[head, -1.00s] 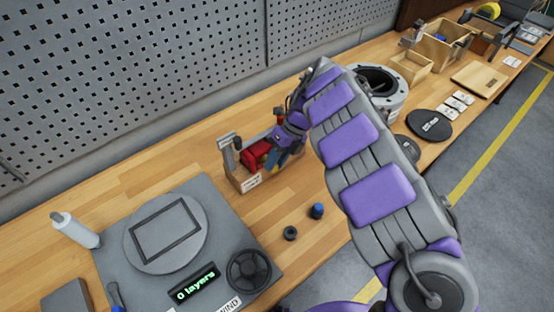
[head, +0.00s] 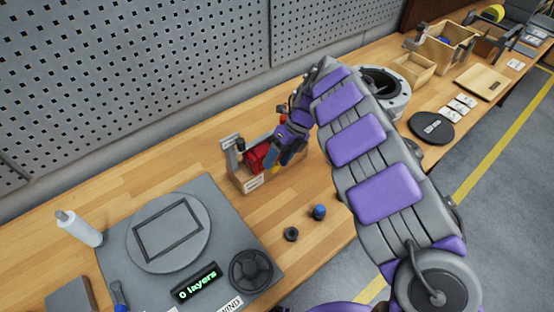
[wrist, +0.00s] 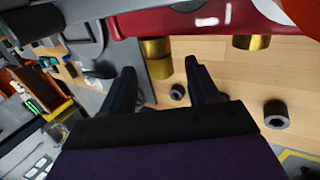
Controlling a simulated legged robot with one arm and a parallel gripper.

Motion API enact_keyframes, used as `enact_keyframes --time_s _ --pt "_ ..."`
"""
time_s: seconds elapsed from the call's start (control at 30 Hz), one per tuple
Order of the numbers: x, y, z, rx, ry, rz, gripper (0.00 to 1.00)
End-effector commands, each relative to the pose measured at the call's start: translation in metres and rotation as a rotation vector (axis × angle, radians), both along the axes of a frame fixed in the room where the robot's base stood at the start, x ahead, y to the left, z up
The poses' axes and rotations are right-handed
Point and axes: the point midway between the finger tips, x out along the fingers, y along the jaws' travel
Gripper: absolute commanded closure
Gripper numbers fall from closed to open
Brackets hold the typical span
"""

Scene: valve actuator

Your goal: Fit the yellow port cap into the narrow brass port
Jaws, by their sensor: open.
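The red valve body (head: 255,157) sits in a stand on the bench in the head view, partly hidden by my gripper (head: 280,161). The red body also shows along the top of the wrist view (wrist: 180,20). Two brass-yellow cylinders project from it there: a stepped one (wrist: 157,58) beyond the gap between my fingertips and a shorter one (wrist: 250,42) to the right. My fingers (wrist: 161,68) are apart, with nothing clearly held. A small yellow piece (head: 276,169) shows below my fingers in the head view. I cannot tell whether it is the yellow port cap or a brass port.
A blue cap (head: 319,212) and a black ring-like piece (head: 291,234) lie on the bench in front of the stand. A winding machine (head: 110,250) is at lower left. A grey round housing (head: 390,95) stands behind my arm. Bare wood lies around the small pieces.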

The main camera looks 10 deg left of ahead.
Motion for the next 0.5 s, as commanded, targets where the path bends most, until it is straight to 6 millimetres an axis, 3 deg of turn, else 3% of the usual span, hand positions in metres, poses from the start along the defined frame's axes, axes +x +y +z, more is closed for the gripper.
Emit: enact_keyframes --time_s 0.5 --pt "0.035 -0.035 0.087 0.003 -0.002 0.000 0.40"
